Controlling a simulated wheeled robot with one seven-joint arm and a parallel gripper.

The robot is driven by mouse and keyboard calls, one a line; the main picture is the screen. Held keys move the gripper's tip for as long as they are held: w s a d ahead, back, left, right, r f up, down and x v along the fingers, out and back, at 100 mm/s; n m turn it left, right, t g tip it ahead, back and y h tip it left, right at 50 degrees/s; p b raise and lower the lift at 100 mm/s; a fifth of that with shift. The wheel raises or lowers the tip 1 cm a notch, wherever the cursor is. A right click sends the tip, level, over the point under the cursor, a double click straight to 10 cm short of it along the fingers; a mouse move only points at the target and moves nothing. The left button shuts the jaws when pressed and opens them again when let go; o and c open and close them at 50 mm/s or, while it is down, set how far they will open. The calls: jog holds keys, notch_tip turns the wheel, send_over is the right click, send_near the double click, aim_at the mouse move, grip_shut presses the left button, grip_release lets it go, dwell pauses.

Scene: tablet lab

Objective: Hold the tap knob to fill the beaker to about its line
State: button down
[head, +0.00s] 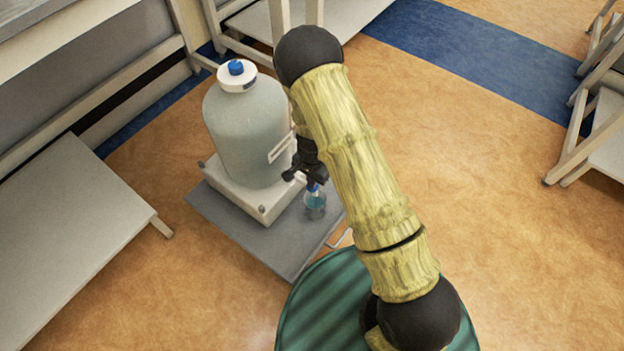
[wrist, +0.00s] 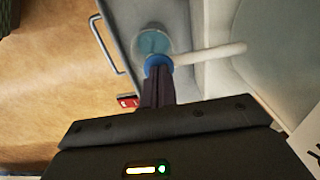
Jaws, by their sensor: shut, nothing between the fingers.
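The clear beaker (head: 315,207) holds blue liquid and stands on the grey bench below the tap; it also shows in the wrist view (wrist: 152,41). How its level compares with the line is too small to tell. The blue tap knob (wrist: 158,61) sits on the white tap pipe (wrist: 212,53), above the beaker; in the head view the knob (head: 313,187) is partly hidden. My gripper (wrist: 158,74) is shut and empty, with its fingertips at the knob, seemingly touching it. In the head view my gripper (head: 303,172) is beside the carboy.
The large carboy (head: 245,130) with a blue cap stands on a white base (head: 225,187) on the grey bench (head: 280,258). A metal handle (wrist: 110,48) and a red label (wrist: 127,101) are near the bench edge.

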notch_tip(320, 180, up, 14)
jog(key=p, duration=0.8)
jog(key=shift+p, duration=0.4)
jog(key=s+d+r+n+t, duration=0.1)
jog(key=s+d+r+n, duration=0.1)
jog(key=s+d+r, duration=0.45)
jog(key=s+d+r+n+t, duration=0.1)
jog(key=s+d+r+n, duration=0.15)
jog(key=r, duration=0.65)
jog(key=s+d+r+n+t, duration=0.1)
jog(key=s+d+r+n, duration=0.3)
jog(key=r, duration=0.4)
notch_tip(320, 180, up, 36)
jog(key=p, duration=3.6)
jog(key=shift+d+m, duration=0.4)
jog(key=shift+m, duration=0.05)
jog(key=shift+w+f, duration=0.1)
